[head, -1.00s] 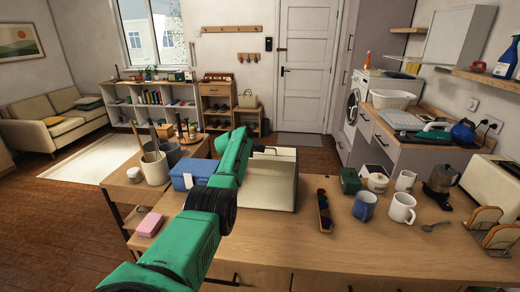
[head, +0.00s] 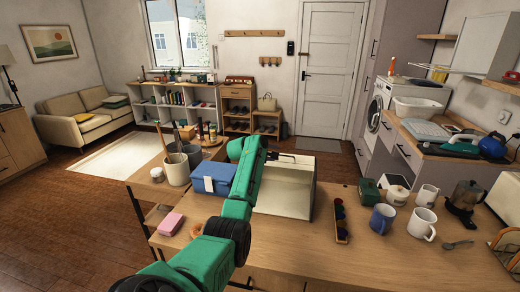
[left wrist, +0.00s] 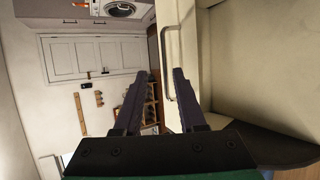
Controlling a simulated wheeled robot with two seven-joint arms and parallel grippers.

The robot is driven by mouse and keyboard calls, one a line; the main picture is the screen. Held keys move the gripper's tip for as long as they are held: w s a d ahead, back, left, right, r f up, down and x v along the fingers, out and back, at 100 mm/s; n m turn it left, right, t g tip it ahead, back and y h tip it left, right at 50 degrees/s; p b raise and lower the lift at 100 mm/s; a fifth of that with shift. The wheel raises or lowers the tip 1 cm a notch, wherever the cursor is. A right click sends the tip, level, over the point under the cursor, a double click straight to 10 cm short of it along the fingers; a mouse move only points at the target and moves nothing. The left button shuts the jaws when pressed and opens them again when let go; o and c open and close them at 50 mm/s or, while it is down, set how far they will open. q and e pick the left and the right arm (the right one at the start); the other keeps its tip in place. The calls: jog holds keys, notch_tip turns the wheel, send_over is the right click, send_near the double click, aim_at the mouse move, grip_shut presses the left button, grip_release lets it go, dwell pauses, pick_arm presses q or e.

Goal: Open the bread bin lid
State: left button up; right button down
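My right gripper is not in view.
A blue box (head: 222,182) stands just left of the bin. A dark tray of coloured balls (head: 341,222), a blue mug (head: 382,219) and a white mug (head: 421,226) stand to the right. A pot with utensils (head: 177,170) is further left.

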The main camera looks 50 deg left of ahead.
pick_arm(q)
jog(key=b+v, duration=0.2)
jog(key=v, duration=0.8)
jog(key=shift+s+b, duration=0.3)
jog(key=shift+b, duration=0.05)
jog(key=shift+r, duration=0.1)
